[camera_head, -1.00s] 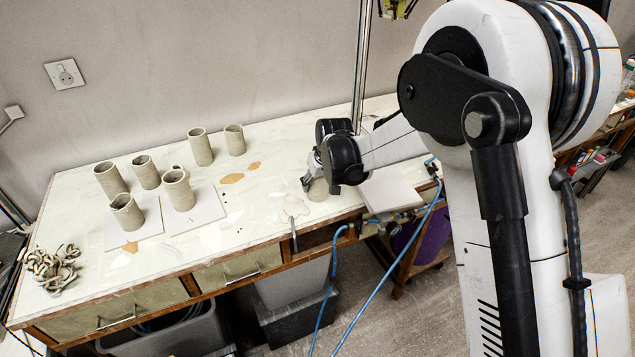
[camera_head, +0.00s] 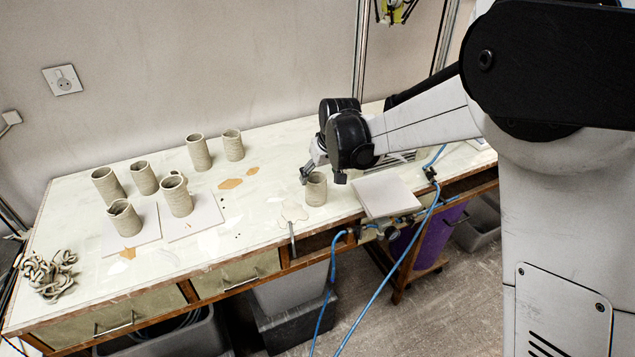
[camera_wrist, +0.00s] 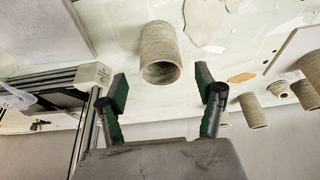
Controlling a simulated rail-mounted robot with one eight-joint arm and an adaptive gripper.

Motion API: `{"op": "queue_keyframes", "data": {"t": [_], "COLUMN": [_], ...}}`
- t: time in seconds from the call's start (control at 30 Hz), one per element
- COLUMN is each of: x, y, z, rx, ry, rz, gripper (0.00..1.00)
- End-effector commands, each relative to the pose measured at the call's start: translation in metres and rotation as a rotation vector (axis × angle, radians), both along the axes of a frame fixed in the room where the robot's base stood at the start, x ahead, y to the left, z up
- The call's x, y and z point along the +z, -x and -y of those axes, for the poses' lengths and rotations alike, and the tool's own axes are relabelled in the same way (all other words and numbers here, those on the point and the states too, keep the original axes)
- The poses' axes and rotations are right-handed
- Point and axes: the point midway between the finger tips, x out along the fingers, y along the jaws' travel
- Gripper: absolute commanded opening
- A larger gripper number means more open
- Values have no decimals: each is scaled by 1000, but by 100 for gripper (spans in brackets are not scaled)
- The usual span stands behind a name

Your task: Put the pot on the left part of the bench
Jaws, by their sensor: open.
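A small grey clay pot (camera_head: 316,190) stands upright on the right half of the bench (camera_head: 262,208). My gripper (camera_head: 322,172) is open and empty, just behind and above the pot. In the wrist view the pot (camera_wrist: 160,55) shows its ribbed side and open rim, ahead of the gap between my two green-padded fingers (camera_wrist: 163,90). The fingers stand apart on either side of it and do not visibly touch it.
Several clay cylinders, such as a tall one (camera_head: 177,196), crowd the left half, some on white boards (camera_head: 205,218). Coiled clay (camera_head: 47,275) lies at the far left. A white slab (camera_head: 388,195) lies right of the pot.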

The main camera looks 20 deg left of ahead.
Motion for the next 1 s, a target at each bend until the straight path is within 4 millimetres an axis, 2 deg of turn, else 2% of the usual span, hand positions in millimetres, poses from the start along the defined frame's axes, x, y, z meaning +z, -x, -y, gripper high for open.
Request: {"op": "queue_keyframes", "data": {"t": [0.1,0.3,0.73,0.87,1.0], "x": [17,36,45,61,91], "y": [6,11,13,19,31], "z": [5,10,16,39,86], "rx": [0,0,-5,-38,-104], "ry": [0,0,-1,-5,-14], "rz": [0,0,1,9,27], "gripper": [67,67,67,67,67]}}
